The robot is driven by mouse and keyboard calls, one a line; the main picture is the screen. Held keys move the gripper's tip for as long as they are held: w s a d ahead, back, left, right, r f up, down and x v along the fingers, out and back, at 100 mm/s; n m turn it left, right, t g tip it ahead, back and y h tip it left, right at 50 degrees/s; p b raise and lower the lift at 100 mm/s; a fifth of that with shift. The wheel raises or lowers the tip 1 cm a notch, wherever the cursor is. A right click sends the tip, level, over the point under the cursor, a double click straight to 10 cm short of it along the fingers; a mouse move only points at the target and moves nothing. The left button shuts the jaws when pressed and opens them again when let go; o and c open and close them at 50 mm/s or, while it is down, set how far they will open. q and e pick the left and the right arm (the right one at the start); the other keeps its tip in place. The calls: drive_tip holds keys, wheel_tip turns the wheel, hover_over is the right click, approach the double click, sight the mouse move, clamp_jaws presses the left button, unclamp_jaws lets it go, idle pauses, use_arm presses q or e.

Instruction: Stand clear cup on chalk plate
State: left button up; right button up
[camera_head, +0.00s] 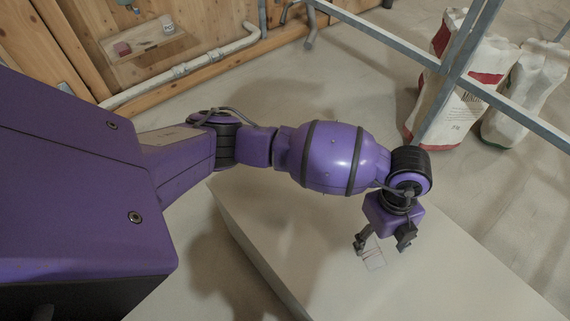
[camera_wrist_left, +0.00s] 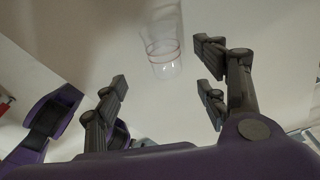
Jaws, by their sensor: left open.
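The clear cup (camera_head: 374,260) stands on a pale table top (camera_head: 300,235), faint and see-through. In the left wrist view the cup (camera_wrist_left: 163,55) shows a thin reddish ring and lies beyond the fingertips, roughly between them. My left gripper (camera_head: 382,246) points down at the cup with its fingers spread apart. In the left wrist view my left gripper (camera_wrist_left: 165,88) is open with nothing held between the fingers. I cannot make out a chalk plate in either view. My right gripper does not show.
The table top around the cup looks bare. Behind it a grey metal frame (camera_head: 470,85) stands before white feed sacks (camera_head: 455,105). A wooden wall shelf (camera_head: 150,35) holds small items, with a white pipe (camera_head: 190,65) below it.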

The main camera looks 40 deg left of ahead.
sight(375, 250)
use_arm(q)
drive_tip(key=f, duration=0.2)
drive_tip(key=f+b, duration=0.1)
drive_tip(key=f, duration=0.1)
drive_tip(key=f+b, duration=0.1)
drive_tip(key=f, duration=0.1)
drive_tip(key=shift+w+d+f, duration=0.2)
drive_tip(key=shift+d+f, duration=0.05)
drive_tip(key=shift+d, duration=0.15)
drive_tip(key=shift+f, duration=0.2)
drive_tip(key=c, duration=1)
drive_tip(key=shift+c, duration=0.7)
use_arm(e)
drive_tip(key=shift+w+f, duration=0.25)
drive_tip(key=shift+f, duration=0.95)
use_arm(q)
drive_tip(key=shift+r, duration=0.15)
